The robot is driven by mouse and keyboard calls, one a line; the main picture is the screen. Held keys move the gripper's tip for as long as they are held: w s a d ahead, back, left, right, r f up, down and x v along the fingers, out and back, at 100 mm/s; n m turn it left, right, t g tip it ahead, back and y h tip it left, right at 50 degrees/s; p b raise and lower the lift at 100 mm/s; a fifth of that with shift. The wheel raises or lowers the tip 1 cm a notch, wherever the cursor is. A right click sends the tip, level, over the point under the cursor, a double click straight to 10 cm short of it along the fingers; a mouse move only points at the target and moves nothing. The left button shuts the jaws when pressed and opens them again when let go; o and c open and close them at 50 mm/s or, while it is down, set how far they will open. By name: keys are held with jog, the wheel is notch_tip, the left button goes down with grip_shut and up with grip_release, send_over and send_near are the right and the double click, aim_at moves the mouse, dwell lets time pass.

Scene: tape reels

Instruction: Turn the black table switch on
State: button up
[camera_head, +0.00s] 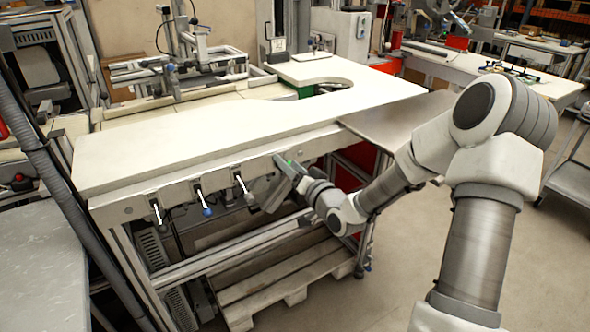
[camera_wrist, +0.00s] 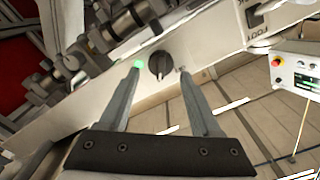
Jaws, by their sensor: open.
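The black table switch (camera_wrist: 159,65) is a round rotary knob on the pale front rail of the table. In the wrist view it appears between the two fingertips of my gripper (camera_wrist: 160,69). The fingers are spread, with a visible gap on each side of the knob; I cannot tell whether the tips reach past its face. A small green spot shows at the left fingertip, beside the knob. In the head view my gripper (camera_head: 282,182) is at the table's front rail and the knob is hidden. The long white tabletop (camera_head: 250,120) is above the rail.
Several hanging tools, one with a blue tip (camera_head: 204,198), line the rail left of my gripper. A wooden pallet (camera_head: 285,280) lies below the table.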

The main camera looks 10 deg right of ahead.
jog(key=p+v, duration=1)
jog(key=v, duration=0.7)
jog(key=shift+s, duration=0.15)
